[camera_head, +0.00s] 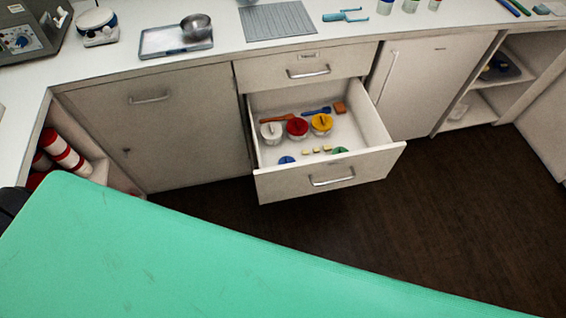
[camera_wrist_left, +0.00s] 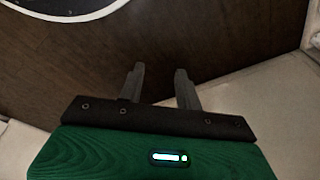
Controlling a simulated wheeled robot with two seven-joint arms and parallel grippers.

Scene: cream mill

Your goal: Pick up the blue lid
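The blue lid (camera_head: 287,160) is small in the head view and lies near the front left of the open drawer (camera_head: 370,162), close to its front panel, which partly hides it. A red lid (camera_head: 297,126), a yellow lid (camera_head: 321,122) and a white lid (camera_head: 271,131) sit further back. A green lid (camera_head: 340,150) is at the front right. My left gripper (camera_wrist_left: 160,72) shows only in the left wrist view. Its two fingers are apart with nothing between them, over dark brown floor. No lid shows in that view. My right gripper is in neither view.
The drawer juts out below the counter (camera_head: 226,42). Small yellow blocks (camera_head: 315,150), an orange tool (camera_head: 277,118) and a blue tool (camera_head: 316,111) share it. A tray (camera_head: 160,42) with a metal bowl (camera_head: 196,25) is above. Floor (camera_head: 440,205) right of the drawer is clear.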

